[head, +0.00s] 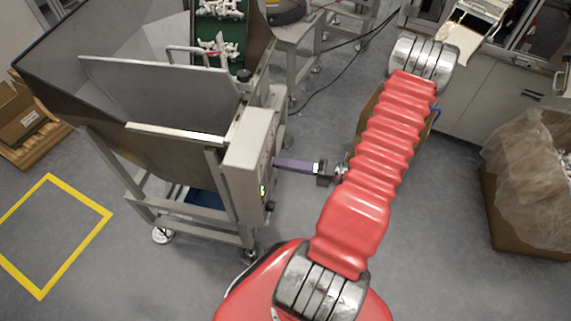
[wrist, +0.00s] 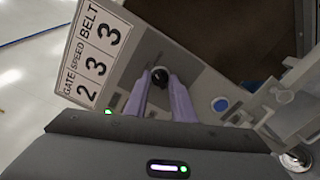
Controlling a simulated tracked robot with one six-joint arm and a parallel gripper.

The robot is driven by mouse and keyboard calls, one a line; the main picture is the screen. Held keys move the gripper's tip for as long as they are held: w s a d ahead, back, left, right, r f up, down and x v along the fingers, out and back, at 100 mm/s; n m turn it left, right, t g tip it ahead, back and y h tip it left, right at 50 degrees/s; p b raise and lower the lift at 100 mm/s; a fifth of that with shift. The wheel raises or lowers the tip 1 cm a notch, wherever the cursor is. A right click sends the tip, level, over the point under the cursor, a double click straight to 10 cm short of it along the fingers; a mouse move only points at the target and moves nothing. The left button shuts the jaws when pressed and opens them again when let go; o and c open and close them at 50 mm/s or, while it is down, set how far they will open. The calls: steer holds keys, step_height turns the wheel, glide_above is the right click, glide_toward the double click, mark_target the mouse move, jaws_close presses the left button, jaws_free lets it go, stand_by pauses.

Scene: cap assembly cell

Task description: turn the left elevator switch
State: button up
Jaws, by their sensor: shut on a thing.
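A grey control box (head: 247,165) stands on the right side of the elevator hopper (head: 165,85). My gripper (head: 276,163) reaches its face from the right with purple fingers. In the wrist view the two fingers (wrist: 160,84) are shut on a round black switch knob (wrist: 160,75) on the grey panel. The fingers hide part of the knob, so its turn angle cannot be told. In the head view the knob is hidden.
A white label (wrist: 92,50) reads GATE 2, SPEED 3, BELT 3. A blue button (wrist: 220,104) sits right of the fingers. A green conveyor (head: 218,35) carries white parts. A bagged box (head: 530,190) stands at right. Grey floor is clear around the yellow square (head: 75,194).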

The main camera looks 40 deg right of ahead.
steer(key=shift+d+f+m, duration=0.1)
steer(key=shift+m, duration=1.1)
steer(key=o, duration=1.1)
steer(key=shift+c, duration=0.2)
steer(key=v, duration=1.3)
steer(key=shift+s, duration=0.3)
steer(key=shift+s+d, duration=0.1)
steer(key=shift+d, duration=0.05)
